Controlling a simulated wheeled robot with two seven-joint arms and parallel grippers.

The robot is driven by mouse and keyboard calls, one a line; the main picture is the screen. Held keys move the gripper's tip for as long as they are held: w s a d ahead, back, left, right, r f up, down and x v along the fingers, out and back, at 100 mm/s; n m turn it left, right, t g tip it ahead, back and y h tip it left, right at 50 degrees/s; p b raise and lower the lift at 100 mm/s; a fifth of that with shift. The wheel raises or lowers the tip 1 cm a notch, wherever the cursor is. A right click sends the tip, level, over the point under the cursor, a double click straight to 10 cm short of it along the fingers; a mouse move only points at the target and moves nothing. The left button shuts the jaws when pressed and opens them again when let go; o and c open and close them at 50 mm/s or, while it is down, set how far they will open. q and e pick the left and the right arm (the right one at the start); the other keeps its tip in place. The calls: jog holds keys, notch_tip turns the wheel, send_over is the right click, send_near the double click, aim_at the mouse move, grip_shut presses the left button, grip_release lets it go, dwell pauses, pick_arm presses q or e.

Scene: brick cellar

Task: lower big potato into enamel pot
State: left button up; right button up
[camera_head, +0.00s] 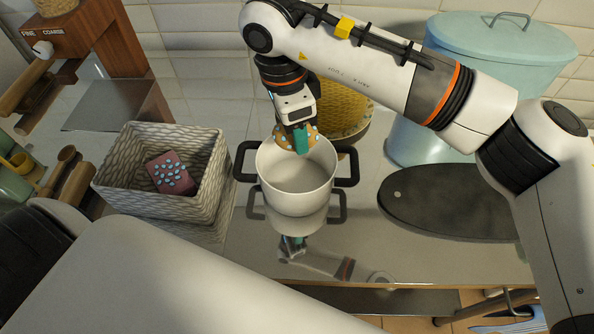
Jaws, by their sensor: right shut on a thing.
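The enamel pot (297,200) is white with dark handles and stands upright on the shiny counter in the middle of the view. My right gripper (301,141) comes down from above with teal fingers, at the pot's back rim. It is shut on the big potato (313,134), a yellow-brown lump partly hidden behind the fingers. The potato is held over the back part of the pot's opening; its exact height above the rim is hard to tell. The visible inside of the pot looks empty. My left gripper is out of view; only my left arm shows at the lower left.
A woven basket (205,190) with a dark red packet (170,173) stands left of the pot. A yellow wicker item (345,108) is close behind the pot. A dark oval board (450,208) and a blue lidded bin (425,140) are at right. Counter in front of the pot is clear.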

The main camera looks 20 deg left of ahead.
jog(key=b, duration=0.8)
send_over(295, 186)
jog(key=shift+f, duration=4.6)
jog(key=shift+w, duration=0.1)
jog(key=shift+f+b, duration=0.65)
jog(key=shift+b, duration=0.1)
jog(key=o, duration=1.1)
jog(key=shift+r, duration=0.15)
